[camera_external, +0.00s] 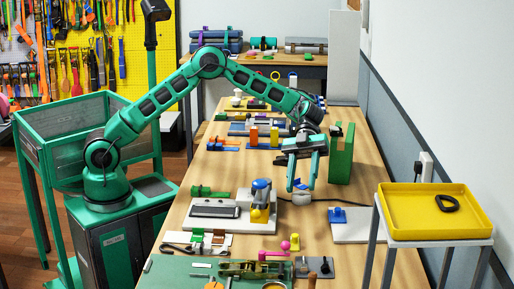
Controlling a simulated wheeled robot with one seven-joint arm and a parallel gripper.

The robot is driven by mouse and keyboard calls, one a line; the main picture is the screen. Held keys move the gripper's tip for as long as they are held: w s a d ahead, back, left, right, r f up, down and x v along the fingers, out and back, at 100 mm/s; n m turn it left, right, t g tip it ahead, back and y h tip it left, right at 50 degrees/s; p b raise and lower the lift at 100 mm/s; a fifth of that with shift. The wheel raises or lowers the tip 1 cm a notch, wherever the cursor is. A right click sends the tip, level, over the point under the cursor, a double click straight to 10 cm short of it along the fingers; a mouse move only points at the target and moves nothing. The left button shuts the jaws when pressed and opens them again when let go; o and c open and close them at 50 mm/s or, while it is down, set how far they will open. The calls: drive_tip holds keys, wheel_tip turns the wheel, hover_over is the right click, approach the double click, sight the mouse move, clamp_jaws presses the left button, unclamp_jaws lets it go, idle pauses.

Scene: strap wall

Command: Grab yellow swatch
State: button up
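A small upright yellow piece (254,135) stands on a blue base at the middle left of the long table, beside an orange piece (274,136). Another yellow part (256,215) shows below a blue knob on a white plate nearer the front. Which of these is the yellow swatch I cannot tell at this size. My gripper (303,187) points down over the table, right of and nearer the camera than the upright yellow piece.
A green upright block (342,154) stands close to the right of my gripper. A yellow tray (410,232) holding a black ring (447,203) sits on a white stand at the right. A white plate with a blue part (337,215) lies below my gripper. The front is crowded with small fixtures.

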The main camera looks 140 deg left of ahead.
approach(295, 240)
drive_tip(key=x, duration=0.7)
drive_tip(key=shift+s+d, duration=0.1)
clamp_jaws()
